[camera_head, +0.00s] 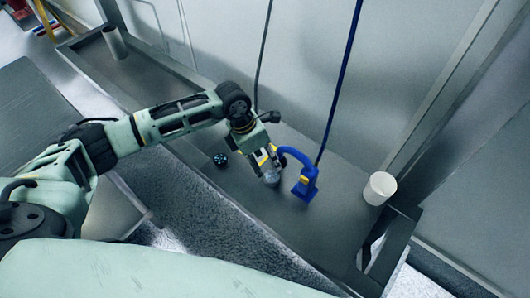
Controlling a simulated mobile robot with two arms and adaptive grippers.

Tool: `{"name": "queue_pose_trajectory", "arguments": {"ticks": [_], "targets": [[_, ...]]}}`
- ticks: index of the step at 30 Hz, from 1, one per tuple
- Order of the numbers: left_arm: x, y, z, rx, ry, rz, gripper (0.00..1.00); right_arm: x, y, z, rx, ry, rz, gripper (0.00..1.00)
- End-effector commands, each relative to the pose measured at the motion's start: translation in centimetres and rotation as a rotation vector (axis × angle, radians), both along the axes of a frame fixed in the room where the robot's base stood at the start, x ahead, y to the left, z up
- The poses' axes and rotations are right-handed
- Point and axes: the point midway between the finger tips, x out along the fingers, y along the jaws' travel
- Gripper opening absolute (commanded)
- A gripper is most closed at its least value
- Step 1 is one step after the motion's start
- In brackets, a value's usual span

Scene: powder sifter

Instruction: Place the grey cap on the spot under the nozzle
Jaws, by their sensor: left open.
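The grey cap (271,179) is a small round grey piece on the dark metal bench, close to the blue nozzle fixture (305,183). The fixture's curved blue pipe arches to the left, toward the cap. My left gripper (265,168) reaches down from the upper left and is open, with its fingertips right at the cap. The view is too small to tell whether the fingers touch it. The spot under the nozzle is hard to make out here, as the gripper and cap crowd it. My right gripper is not in view.
A white cup (379,189) stands at the bench's right end. A small dark round piece with blue (220,159) lies left of my gripper. A grey cup (115,43) stands at the far left end. Two cables hang above the bench (170,95), against the wall.

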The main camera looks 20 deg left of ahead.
Motion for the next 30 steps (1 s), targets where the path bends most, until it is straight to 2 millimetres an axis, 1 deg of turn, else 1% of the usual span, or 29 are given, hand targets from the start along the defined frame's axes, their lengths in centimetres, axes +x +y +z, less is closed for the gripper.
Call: {"name": "queue_pose_trajectory", "arguments": {"ticks": [1, 3, 6, 7, 9, 11, 16, 19, 24, 30], "targets": [[0.0, 0.0, 0.0, -0.001, 0.0, 0.0, 0.55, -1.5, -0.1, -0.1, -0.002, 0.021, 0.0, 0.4], [0.0, 0.0, 0.0, -0.001, 0.0, 0.0, 0.55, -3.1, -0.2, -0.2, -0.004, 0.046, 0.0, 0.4], [0.0, -0.1, -0.2, -0.003, 0.0, 0.0, 0.55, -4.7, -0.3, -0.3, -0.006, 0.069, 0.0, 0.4], [0.0, -0.2, -0.3, -0.003, 0.0, 0.001, 0.55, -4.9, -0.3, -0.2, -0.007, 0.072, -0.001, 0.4], [0.0, -0.4, -0.9, -0.004, 0.002, 0.0, 0.55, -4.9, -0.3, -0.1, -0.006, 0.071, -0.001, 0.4], [0.1, -0.7, -1.7, -0.004, 0.003, 0.0, 0.55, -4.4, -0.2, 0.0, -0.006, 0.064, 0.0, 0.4], [0.3, -1.4, -4.3, -0.005, 0.003, 0.001, 0.55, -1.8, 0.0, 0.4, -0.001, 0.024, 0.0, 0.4], [0.4, -1.8, -5.6, -0.004, 0.002, 0.0, 0.55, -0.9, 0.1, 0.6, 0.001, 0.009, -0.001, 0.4], [0.5, -2.1, -7.1, -0.004, 0.001, 0.001, 0.55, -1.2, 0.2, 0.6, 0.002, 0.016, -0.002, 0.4], [0.5, -2.3, -7.5, -0.003, -0.001, -0.001, 0.55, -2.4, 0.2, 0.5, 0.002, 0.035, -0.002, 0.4]]}}
